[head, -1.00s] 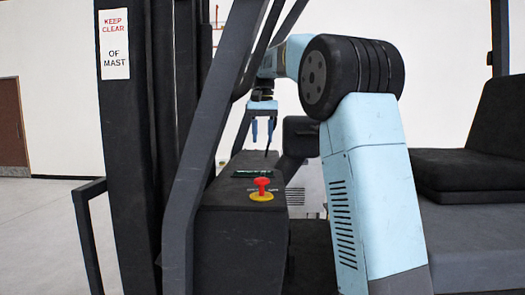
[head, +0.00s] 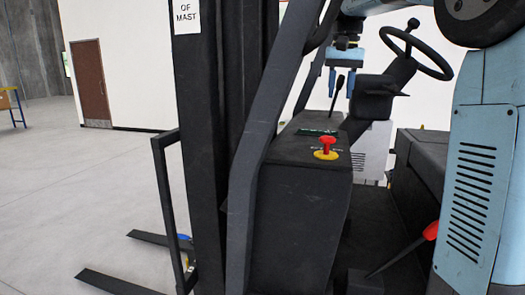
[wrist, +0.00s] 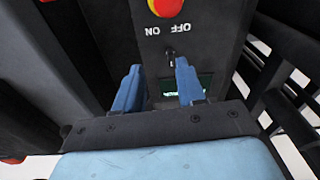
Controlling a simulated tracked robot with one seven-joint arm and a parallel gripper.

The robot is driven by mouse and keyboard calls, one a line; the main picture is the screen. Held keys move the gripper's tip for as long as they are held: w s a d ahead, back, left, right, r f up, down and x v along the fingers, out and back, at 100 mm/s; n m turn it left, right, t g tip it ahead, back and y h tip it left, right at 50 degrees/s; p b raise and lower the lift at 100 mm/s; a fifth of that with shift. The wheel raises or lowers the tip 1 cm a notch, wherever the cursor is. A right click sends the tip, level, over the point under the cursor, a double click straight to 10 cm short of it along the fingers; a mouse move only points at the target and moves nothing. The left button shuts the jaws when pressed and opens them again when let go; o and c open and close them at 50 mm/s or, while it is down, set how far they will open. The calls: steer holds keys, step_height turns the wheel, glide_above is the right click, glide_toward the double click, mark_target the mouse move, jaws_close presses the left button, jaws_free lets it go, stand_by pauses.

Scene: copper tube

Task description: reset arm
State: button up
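My gripper (head: 345,97) hangs fingers-down above the forklift's black console (head: 300,205). Its two blue fingers are apart with nothing between them; the wrist view also shows the open gripper (wrist: 158,66). A red button on a yellow base (head: 326,147) sits on top of the console, and it also shows at the top of the wrist view (wrist: 166,6). A small key switch (wrist: 170,57) marked OFF and ON lies beyond the fingertips. A green display (wrist: 188,88) is partly hidden by a finger.
A steering wheel (head: 416,50) and a black lever (head: 336,92) stand close to my gripper. A slanted dark post (head: 262,150) and the mast (head: 222,110) rise to its left. A red-knobbed lever (head: 430,231) is low on the right. Open floor (head: 85,190) lies at left.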

steer(key=s+f+n+t, duration=0.1)
steer(key=s+f+t, duration=0.1)
steer(key=s+f, duration=0.7)
steer(key=s+f+n+t, duration=0.1)
steer(key=s+f, duration=0.9)
steer(key=s, duration=1.1)
steer(key=shift+n+t, duration=0.4)
steer(key=shift+t, duration=0.3)
